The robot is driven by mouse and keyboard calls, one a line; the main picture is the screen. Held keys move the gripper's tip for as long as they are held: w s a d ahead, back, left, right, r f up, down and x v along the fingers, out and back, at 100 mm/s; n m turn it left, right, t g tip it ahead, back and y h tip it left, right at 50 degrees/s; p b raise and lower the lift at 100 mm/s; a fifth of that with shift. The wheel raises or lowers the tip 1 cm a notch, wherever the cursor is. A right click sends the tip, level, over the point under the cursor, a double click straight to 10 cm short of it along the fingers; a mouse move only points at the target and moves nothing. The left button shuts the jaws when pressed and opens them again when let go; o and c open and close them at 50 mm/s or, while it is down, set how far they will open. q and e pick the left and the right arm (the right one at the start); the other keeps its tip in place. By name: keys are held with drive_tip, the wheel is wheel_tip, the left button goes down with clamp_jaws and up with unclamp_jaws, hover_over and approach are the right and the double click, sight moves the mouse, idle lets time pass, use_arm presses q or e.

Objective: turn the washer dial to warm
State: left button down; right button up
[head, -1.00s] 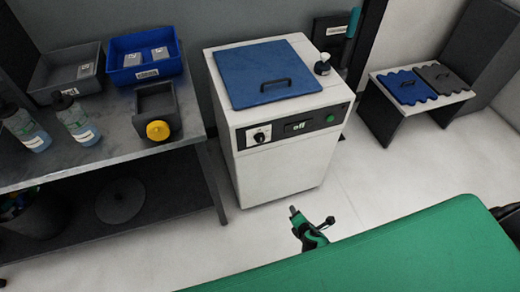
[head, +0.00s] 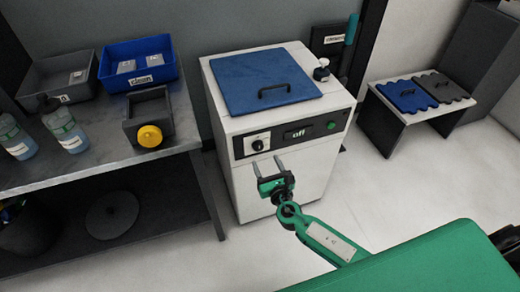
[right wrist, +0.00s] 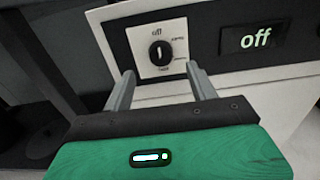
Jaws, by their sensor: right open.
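The white washer (head: 285,175) stands against the wall with a closed blue lid (head: 264,82). Its round black dial (head: 257,145) sits on a white plate at the left of the dark front panel. In the right wrist view the dial (right wrist: 160,54) has its light pointer near vertical, towards "off" above. The smaller labels are hard to read. The display (right wrist: 255,38) reads "off". My right gripper (head: 267,168) is open and empty, below and in front of the dial, apart from it. In the right wrist view its two fingers (right wrist: 156,85) point up at the plate's lower corners. My left gripper is out of view.
A metal bench (head: 95,160) with a blue bin (head: 140,63), grey bins and spray bottles (head: 64,127) stands at the left. A low table (head: 390,100) with blue and grey pieces stands at the right. A small bottle (head: 322,70) sits on the washer top.

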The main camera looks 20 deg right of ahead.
sight(259, 148)
drive_tip(key=w, duration=0.5)
drive_tip(key=shift+w+a, duration=0.1)
drive_tip(key=shift+w, duration=0.85)
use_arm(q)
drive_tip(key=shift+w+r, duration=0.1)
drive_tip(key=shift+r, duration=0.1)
use_arm(e)
drive_tip(key=shift+w, duration=0.15)
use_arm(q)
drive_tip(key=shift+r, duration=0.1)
use_arm(e)
drive_tip(key=shift+c, duration=0.2)
drive_tip(key=c, duration=0.9)
drive_tip(key=shift+f, duration=0.1)
